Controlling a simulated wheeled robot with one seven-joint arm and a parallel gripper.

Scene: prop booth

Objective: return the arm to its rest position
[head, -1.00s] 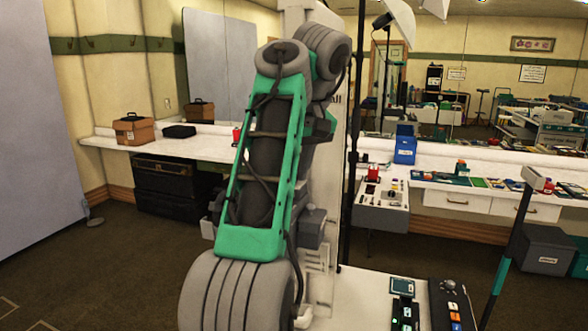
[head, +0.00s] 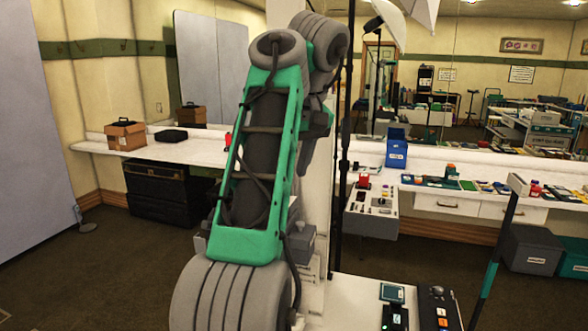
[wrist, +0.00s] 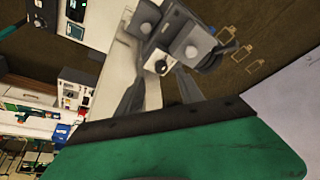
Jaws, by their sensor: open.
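My arm stands large in the middle of the head view, with a green-framed link (head: 240,245) rising between ribbed grey joints. It is bent at the top joint (head: 320,45), and the part beyond it is mostly hidden. My gripper is not visible in the head view. In the wrist view my gripper (wrist: 160,78) shows two dark fingers spread apart beyond a green panel with a dark edge. Nothing is held between them. Grey and white parts that look like my own body lie beyond the fingers.
A long white counter (head: 190,149) runs along the wall, bearing a brown box (head: 125,136), a black case (head: 171,136) and a blue container (head: 396,155). Dark trunks (head: 157,192) stand below it. Dark floor (head: 90,270) is open at left.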

